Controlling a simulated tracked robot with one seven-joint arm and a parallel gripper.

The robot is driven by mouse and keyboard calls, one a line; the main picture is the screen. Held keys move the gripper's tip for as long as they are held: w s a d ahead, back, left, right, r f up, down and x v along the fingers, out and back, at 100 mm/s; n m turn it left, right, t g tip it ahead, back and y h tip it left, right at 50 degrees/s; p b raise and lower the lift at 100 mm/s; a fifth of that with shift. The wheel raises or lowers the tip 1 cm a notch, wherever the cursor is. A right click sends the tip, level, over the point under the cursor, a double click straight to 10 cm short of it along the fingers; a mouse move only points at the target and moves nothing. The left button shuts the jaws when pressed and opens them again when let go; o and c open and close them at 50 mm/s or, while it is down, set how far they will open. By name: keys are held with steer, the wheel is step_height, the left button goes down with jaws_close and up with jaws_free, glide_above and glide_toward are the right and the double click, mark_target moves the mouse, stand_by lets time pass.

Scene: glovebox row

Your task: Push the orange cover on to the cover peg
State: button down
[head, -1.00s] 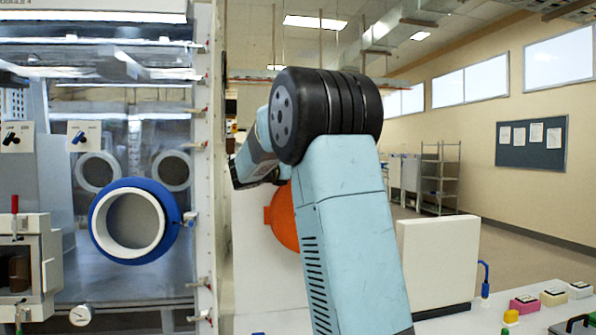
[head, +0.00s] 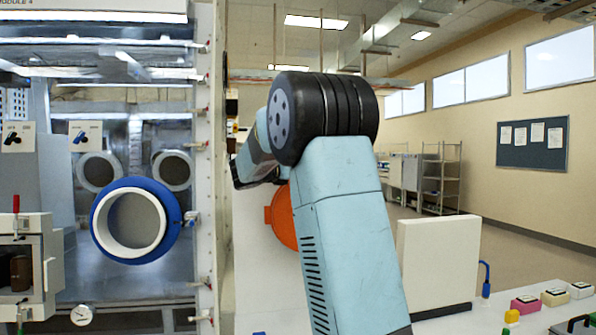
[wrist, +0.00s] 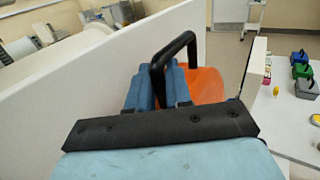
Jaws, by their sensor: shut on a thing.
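The orange cover (head: 283,216) is a round disc in front of a white upright panel, partly hidden behind my arm in the head view. In the wrist view the orange cover (wrist: 206,84) shows just beyond my fingers, with a black bar handle (wrist: 175,47) standing out from it. My gripper (wrist: 158,84) has its two blue fingers closed on this handle. The cover peg cannot be made out in either view. Whether the cover touches the panel is hidden.
A white panel (wrist: 90,75) runs close along the left of my gripper. A white block-like board (head: 437,262) stands to the right of my arm. Several coloured boxes (head: 553,297) sit on the white bench at the right. A glovebox with a blue-ringed port (head: 172,240) is at left.

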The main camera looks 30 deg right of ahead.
steer(key=c, duration=1)
jaws_free()
steer(key=shift+o, duration=0.2)
steer(key=v, duration=1.4)
steer(key=s+d+f+m+g+y, duration=0.1)
steer(key=s+f+m+y, duration=0.3)
steer(key=s, duration=0.5)
steer(key=s+d+f+m+g+y, duration=0.1)
steer(key=s+f+m+y, duration=0.35)
steer(key=s, duration=0.45)
steer(key=s+a+f+m+t+y, duration=0.1)
steer(key=s+a+f+m+y, duration=0.3)
steer(key=s, duration=0.5)
steer(key=s+a+f+m+t+y, duration=0.1)
steer(key=s+a+f+m+y, duration=0.3)
steer(key=s+a+f+m, duration=0.3)
steer(key=s+m, duration=0.2)
steer(key=s, duration=0.1)
steer(key=shift+a+y, duration=0.35)
